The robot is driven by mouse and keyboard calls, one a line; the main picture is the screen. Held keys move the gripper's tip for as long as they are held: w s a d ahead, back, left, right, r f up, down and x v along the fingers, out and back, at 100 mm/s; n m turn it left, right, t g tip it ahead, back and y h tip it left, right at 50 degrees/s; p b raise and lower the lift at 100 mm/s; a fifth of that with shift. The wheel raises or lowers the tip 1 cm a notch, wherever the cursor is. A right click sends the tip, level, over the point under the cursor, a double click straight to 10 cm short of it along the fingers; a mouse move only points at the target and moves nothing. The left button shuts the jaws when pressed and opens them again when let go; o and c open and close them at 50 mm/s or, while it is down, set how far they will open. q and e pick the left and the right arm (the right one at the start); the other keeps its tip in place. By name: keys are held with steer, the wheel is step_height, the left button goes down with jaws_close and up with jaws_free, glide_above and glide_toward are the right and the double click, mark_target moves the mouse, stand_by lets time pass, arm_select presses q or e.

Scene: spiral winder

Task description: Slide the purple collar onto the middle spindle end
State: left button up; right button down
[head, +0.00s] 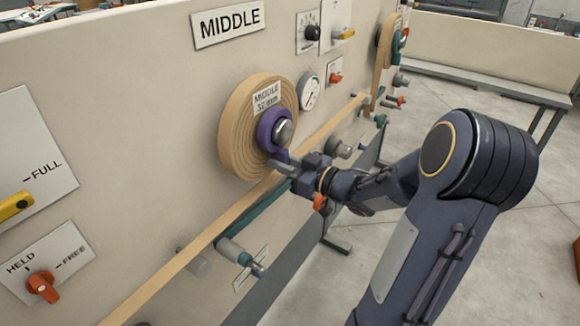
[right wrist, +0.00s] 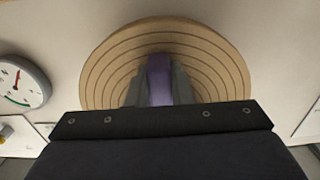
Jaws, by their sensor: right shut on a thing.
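The purple collar (head: 266,131) is around the metal middle spindle end (head: 284,132), in front of the tan wound coil (head: 236,128) under the MIDDLE sign. A purple tab reaches down from the collar to my right gripper (head: 284,162), whose fingers are shut on it. In the right wrist view the purple part (right wrist: 159,80) is between the two grey fingers, with the coil (right wrist: 110,62) behind. How far along the spindle the collar sits, I cannot tell. My left gripper is not in view.
A tan strip (head: 215,232) runs diagonally along the panel past my right gripper. A roller with a teal part (head: 238,252) juts out below. A round gauge (head: 309,92) and a knob (head: 311,33) are up right. Open floor lies to the right.

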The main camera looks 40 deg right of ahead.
steer(key=shift+w+f, duration=0.1)
steer(key=shift+w, duration=0.15)
steer(key=c, duration=1.2)
jaws_free()
steer(key=shift+a, duration=0.1)
steer(key=shift+o, duration=0.4)
steer(key=o, duration=0.4)
steer(key=p+v, duration=0.1)
steer(key=v, duration=0.7)
